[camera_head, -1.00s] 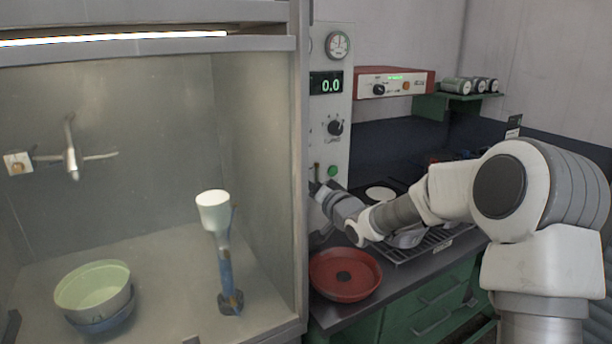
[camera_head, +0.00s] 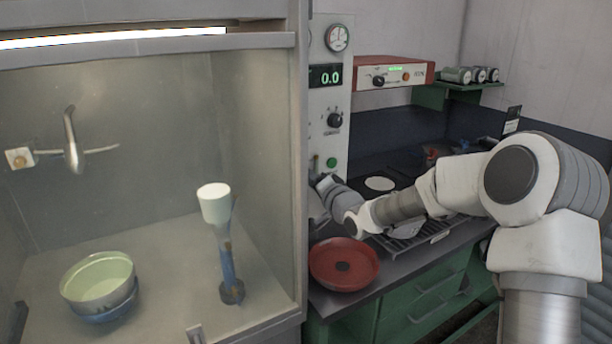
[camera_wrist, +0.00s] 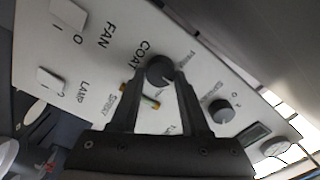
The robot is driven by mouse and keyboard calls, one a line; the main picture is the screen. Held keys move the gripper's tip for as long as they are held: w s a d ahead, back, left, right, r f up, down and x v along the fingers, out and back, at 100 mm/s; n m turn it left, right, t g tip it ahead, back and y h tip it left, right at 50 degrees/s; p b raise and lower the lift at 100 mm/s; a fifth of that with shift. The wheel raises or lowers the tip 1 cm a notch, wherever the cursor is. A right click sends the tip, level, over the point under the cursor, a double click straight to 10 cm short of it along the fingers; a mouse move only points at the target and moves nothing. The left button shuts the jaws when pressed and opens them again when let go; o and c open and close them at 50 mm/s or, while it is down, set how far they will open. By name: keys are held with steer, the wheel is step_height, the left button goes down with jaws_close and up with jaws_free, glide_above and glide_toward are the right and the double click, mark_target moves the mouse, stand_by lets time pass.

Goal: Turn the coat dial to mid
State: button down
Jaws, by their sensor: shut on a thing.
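The coat dial (camera_wrist: 160,70) is a dark round knob on a pale panel, beside the printed word COAT, in the wrist view. My gripper (camera_wrist: 157,80) is shut on it, with one dark finger on each side. The smaller print around the dial is blurred, and I cannot tell which mark its pointer faces. In the head view my wrist reaches toward the cabinet's right post, and the fingers and the coat dial are hidden there.
Another dark knob (camera_wrist: 222,111) sits right of the coat dial. FAN (camera_wrist: 69,13) and LAMP (camera_wrist: 50,80) switches are on the left. A red pan (camera_head: 343,266) lies on the counter below my wrist. A funnel-topped stand (camera_head: 228,255) and bowls (camera_head: 97,280) stand inside the cabinet.

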steer(key=shift+c, duration=2)
jaws_free()
steer(key=shift+s, duration=0.1)
steer(key=v, duration=1.7)
steer(key=shift+d, duration=0.2)
